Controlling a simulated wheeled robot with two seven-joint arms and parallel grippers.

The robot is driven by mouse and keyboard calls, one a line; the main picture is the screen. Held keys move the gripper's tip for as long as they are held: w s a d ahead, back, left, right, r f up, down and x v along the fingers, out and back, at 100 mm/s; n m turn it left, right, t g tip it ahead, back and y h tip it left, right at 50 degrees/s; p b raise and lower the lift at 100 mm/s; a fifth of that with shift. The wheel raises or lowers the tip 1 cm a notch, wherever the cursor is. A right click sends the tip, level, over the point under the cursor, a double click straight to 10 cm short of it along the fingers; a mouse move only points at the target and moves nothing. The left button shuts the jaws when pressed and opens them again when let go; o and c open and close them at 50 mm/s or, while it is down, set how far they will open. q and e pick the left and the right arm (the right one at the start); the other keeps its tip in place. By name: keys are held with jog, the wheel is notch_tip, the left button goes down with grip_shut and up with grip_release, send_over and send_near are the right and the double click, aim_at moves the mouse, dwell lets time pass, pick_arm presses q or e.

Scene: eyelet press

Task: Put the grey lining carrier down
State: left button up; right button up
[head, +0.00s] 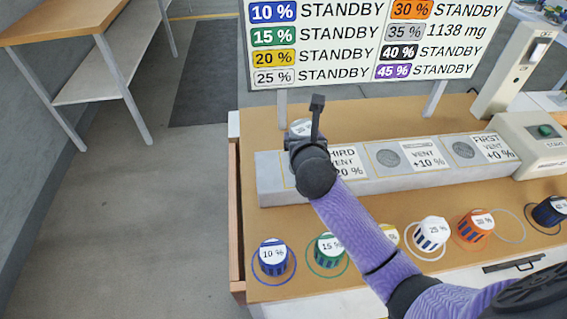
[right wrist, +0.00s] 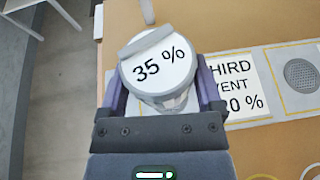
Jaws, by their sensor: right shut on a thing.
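The grey lining carrier, a round cup with a white lid marked 35 %, is between the fingers of my right gripper (right wrist: 160,95). Its lid (right wrist: 158,68) faces the right wrist camera. In the head view only part of the carrier (head: 299,127) shows behind my right gripper (head: 303,140). It is at the left end of the grey vent block (head: 270,185), beside the THIRD VENT label (head: 346,161). I cannot tell whether its base touches the block or hangs above it. My left gripper is not in view.
Carriers marked 10 % (head: 273,258), 15 % (head: 328,250), 25 % (head: 431,233) and orange (head: 474,226) stand in front of the block. An empty ring (head: 508,225) lies right of the orange one. The status board (head: 340,83) stands behind, reading 35 % 1138 mg.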

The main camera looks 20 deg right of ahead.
notch_tip(320, 180, down, 6)
jog(key=b, duration=0.2)
jog(key=shift+s+d+f+b, duration=0.1)
jog(key=shift+f+b, duration=0.1)
jog(key=shift+b, duration=0.15)
jog(key=shift+r, duration=0.2)
jog(key=o, duration=1.1)
jog(key=shift+f, duration=0.1)
jog(key=shift+c, duration=0.2)
jog(key=shift+r, duration=0.2)
jog(key=p+v, duration=0.4)
jog(key=v, duration=0.8)
jog(key=shift+p, duration=0.4)
jog(key=shift+f, duration=0.1)
